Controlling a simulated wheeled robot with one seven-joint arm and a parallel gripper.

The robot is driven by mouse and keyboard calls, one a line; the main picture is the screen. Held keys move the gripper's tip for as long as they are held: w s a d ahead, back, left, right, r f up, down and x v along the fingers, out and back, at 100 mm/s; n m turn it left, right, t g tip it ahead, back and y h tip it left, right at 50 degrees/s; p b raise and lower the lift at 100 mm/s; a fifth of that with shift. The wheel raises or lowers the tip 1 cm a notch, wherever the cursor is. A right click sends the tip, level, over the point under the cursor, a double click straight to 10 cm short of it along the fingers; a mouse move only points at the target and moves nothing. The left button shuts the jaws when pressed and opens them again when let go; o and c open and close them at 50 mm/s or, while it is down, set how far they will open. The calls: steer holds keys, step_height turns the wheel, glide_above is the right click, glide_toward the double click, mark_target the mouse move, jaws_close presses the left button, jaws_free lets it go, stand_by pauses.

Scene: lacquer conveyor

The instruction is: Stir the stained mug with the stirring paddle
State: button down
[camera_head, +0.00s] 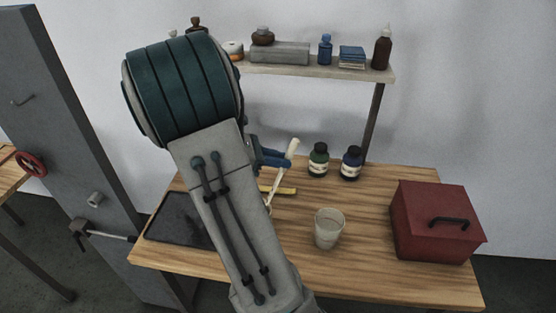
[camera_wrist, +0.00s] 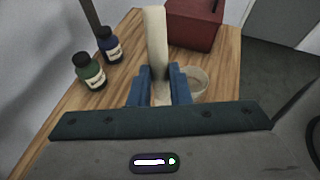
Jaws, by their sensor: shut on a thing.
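My gripper (camera_head: 268,157) is shut on a pale stirring paddle (camera_head: 292,148) and holds it above the table, left of the mug in the head view. In the wrist view, the paddle (camera_wrist: 155,40) stands up between the blue fingers of my gripper (camera_wrist: 158,88). A cloudy, see-through cup, which looks like the stained mug (camera_head: 328,228), stands upright on the wooden table. In the wrist view the mug (camera_wrist: 193,82) is just right of the fingers and partly hidden by them. My arm hides part of the table in the head view.
A green bottle (camera_head: 318,160) and a blue bottle (camera_head: 351,163) stand at the table's back. A red box (camera_head: 436,222) is on the right. A dark tray (camera_head: 177,220) lies on the left. A shelf (camera_head: 330,71) with several items hangs over the back.

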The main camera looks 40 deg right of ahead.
mark_target(291, 146)
steer(key=shift+r, duration=0.1)
stand_by(0.3)
steer(key=shift+r, duration=2.45)
steer(key=shift+f, duration=0.1)
